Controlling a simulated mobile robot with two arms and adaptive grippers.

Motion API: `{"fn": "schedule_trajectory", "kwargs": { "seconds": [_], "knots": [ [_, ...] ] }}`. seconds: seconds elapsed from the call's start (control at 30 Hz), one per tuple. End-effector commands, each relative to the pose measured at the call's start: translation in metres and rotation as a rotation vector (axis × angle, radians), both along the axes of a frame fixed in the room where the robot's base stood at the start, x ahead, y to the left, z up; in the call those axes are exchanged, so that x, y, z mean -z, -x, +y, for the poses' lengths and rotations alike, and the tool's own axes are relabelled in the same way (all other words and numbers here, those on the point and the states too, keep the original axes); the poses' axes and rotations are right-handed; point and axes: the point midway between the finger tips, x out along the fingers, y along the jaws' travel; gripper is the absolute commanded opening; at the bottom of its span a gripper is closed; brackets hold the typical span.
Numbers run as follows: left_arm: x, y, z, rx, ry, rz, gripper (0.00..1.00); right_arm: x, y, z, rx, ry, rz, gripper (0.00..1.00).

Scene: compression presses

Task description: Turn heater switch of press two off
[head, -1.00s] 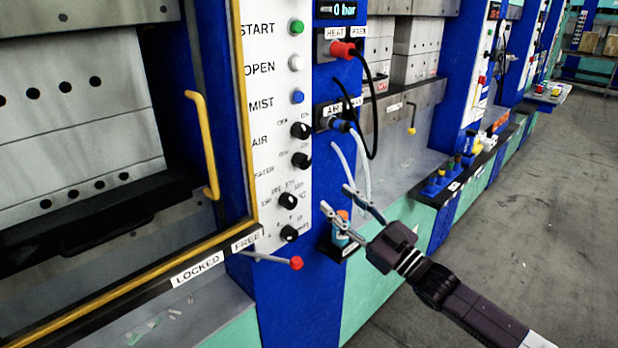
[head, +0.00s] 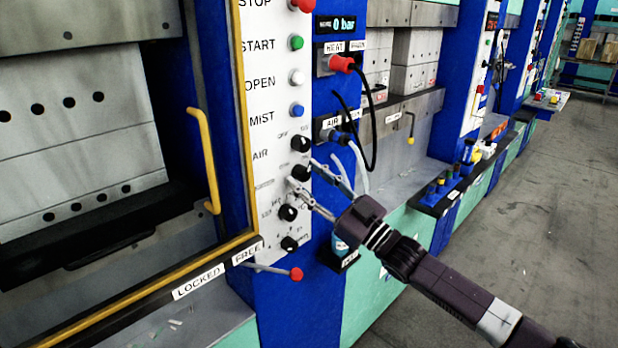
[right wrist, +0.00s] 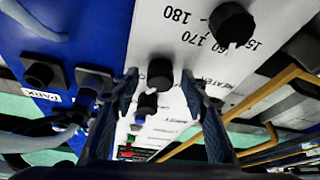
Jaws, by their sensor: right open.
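The heater switch (head: 301,174) is a black rotary knob on the white control panel (head: 262,115), below the air knob (head: 301,143) and above the temperature knob (head: 288,212). My right gripper (head: 304,172) is open in front of the panel, its fingertips spread to either side of the heater switch. In the right wrist view the heater switch (right wrist: 160,73) shows between the fingertips (right wrist: 160,77), with a gap on both sides. No contact is visible, and the remaining depth is hard to judge. My left gripper is not in view.
A red-tipped lever (head: 295,274) sticks out below the panel. A red plug (head: 341,64) with a black cable and pale hoses (head: 360,165) hang just right of the panel. A yellow handle (head: 205,160) is on the left. Open floor (head: 510,220) lies to the right.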

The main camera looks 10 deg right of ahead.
Motion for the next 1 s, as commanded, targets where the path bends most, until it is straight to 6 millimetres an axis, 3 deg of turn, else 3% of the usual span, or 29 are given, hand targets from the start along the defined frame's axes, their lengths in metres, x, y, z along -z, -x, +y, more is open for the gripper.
{"fn": "schedule_trajectory", "kwargs": {
  "seconds": [0.1,0.47,1.0],
  "knots": [
    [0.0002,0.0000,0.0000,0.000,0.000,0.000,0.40,0.0003,0.0001,0.0000,0.000,0.000,0.000,0.39],
    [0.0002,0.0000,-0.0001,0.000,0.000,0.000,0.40,0.0005,0.0003,-0.0002,0.000,0.000,0.000,0.00],
    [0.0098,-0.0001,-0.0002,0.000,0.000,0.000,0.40,0.0011,-0.0011,-0.0017,0.002,0.143,-0.111,0.00]
  ]
}}
